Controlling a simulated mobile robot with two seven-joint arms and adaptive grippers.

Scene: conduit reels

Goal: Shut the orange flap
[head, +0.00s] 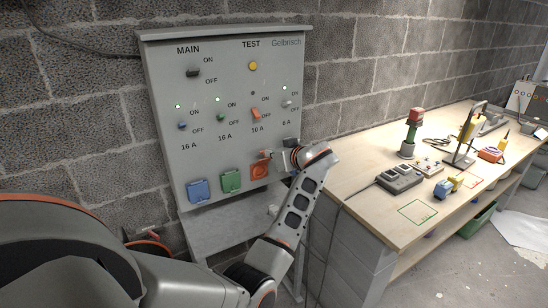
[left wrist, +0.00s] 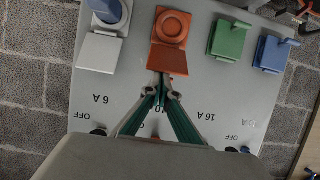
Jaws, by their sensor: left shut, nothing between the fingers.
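The orange socket (head: 260,171) sits in the lower row of the grey panel, its round face uncovered. It also shows in the left wrist view (left wrist: 172,27), where the picture is upside down. Its orange flap (left wrist: 168,61) is open, standing on the switch side of the socket, which is above it on the panel. My left gripper (head: 270,156) is at this flap; in the left wrist view its fingertips (left wrist: 162,88) are together and empty, right by the flap's outer edge. I cannot tell if they touch it. My right gripper is not in view.
Blue (head: 198,191) and green (head: 231,181) sockets to the left have flaps down. The grey socket (left wrist: 108,14) beside the orange one has its flap (left wrist: 99,53) open. Switches sit above. A workbench (head: 350,191) with tools stands on the right.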

